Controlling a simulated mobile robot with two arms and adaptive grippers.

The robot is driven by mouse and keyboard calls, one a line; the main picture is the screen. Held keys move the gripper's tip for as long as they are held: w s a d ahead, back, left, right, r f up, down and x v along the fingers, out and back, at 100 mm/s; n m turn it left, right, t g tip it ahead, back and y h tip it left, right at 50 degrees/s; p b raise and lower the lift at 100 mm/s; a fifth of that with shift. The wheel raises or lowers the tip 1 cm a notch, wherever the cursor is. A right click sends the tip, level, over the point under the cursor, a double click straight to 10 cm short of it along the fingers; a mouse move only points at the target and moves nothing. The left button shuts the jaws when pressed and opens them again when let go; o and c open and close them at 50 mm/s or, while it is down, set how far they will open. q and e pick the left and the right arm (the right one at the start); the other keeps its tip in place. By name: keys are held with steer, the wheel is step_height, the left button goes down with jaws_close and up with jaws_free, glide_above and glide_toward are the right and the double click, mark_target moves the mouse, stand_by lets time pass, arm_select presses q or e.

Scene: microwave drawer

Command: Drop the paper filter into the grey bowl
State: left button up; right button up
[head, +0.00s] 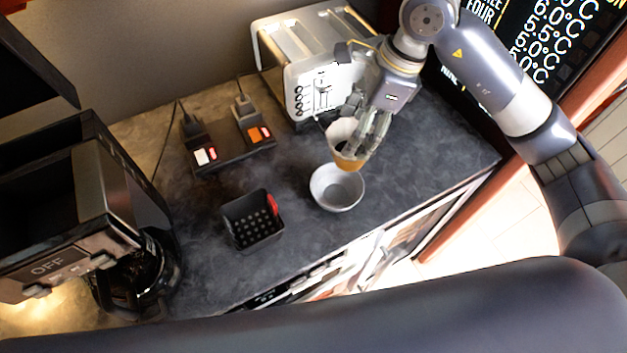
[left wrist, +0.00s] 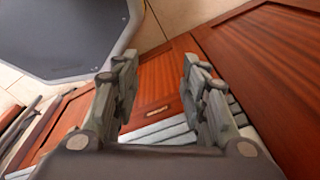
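The paper filter (head: 342,131) is white with a brown-orange lower part. My right gripper (head: 368,137) is shut on the filter and holds it above the back right rim of the grey bowl (head: 330,201). The bowl stands upright on the dark counter, and its visible inside looks empty. In the head view the filter overlaps the bowl's back edge, so I cannot tell the exact gap between them. My left gripper (left wrist: 160,95) shows in the left wrist view, open and empty, away from the counter in front of reddish wood panels.
A toaster (head: 300,60) stands behind the gripper. A black basket-like holder (head: 252,222) is left of the bowl, and a power strip with plugs (head: 230,150) lies behind it. A coffee machine (head: 75,220) is at far left. The dark counter (head: 435,150) is clear at right.

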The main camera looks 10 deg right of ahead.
steer(key=shift+a+r, duration=0.1)
steer(key=shift+a, duration=0.25)
steer(key=shift+s+d+f+b, duration=0.1)
steer(key=shift+d+f+b, duration=0.15)
steer(key=shift+f, duration=0.4)
steer(key=shift+s+d+f+b, duration=0.15)
steer(key=shift+f+b, duration=0.15)
steer(key=shift+f, duration=0.3)
steer(key=shift+f+b, duration=0.45)
steer(key=shift+f, duration=0.5)
steer(key=shift+w+a+f, duration=0.15)
steer(key=shift+f, duration=0.45)
steer(key=shift+f+b, duration=0.2)
steer(key=shift+b, duration=0.1)
steer(key=o, duration=0.9)
arm_select(q)
steer(key=shift+h, duration=0.3)
steer(key=shift+s+d+f, duration=0.3)
steer(key=shift+d+f, duration=0.25)
steer(key=shift+d, duration=0.3)
steer(key=shift+s+d+f, duration=0.3)
steer(key=shift+d+f, duration=0.25)
steer(key=shift+d, duration=0.25)
